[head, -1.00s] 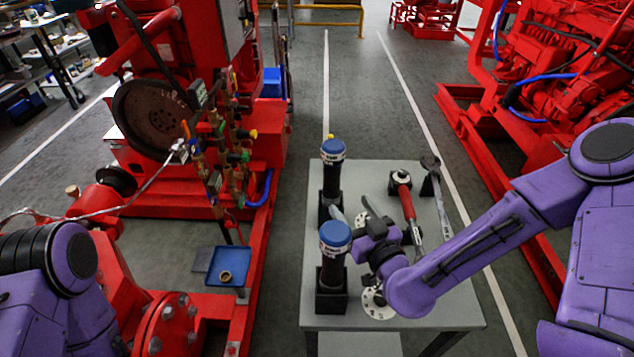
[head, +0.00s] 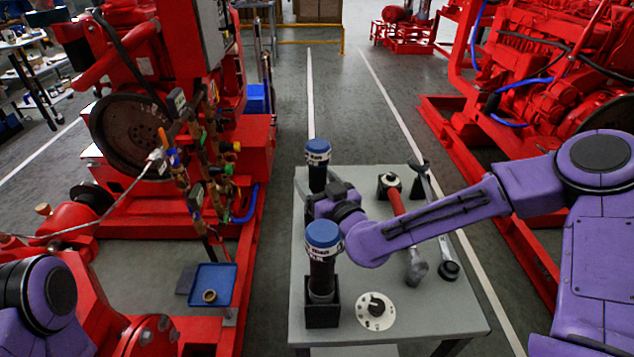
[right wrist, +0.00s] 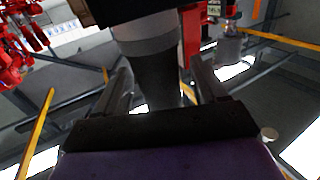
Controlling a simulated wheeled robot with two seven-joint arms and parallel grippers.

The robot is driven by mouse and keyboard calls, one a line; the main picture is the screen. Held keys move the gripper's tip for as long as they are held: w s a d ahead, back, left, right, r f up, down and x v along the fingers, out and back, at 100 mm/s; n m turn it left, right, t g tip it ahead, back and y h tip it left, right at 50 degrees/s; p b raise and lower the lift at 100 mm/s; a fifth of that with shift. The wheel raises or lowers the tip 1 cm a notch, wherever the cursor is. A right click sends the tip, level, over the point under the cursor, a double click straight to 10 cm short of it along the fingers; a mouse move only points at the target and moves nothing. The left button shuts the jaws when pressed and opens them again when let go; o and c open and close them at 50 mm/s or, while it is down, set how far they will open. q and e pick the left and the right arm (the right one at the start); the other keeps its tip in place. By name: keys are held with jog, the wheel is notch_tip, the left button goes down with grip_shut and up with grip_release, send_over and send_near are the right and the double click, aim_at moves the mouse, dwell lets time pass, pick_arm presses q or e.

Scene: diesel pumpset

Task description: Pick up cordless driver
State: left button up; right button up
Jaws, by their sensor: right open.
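Two upright black tools with blue caps, which look like the cordless drivers, stand on the left side of the grey table (head: 432,312). The far driver (head: 318,168) has its lower part hidden by my right gripper (head: 328,198). The near driver (head: 322,262) stands in a black square holder (head: 322,314). In the right wrist view, my open right gripper (right wrist: 158,72) has its fingers on either side of a dark round body with a grey band (right wrist: 152,45), seemingly the far driver. I cannot tell whether they touch it. My left gripper is out of view.
A red-handled tool (head: 397,203) and a long grey wrench (head: 432,200) lie on the table's right side, partly behind my right arm. A white dial plate (head: 375,309) lies at the front. A red pumpset (head: 250,225) stands left of the table.

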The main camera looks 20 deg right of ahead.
grip_shut()
jog(key=shift+r, duration=0.15)
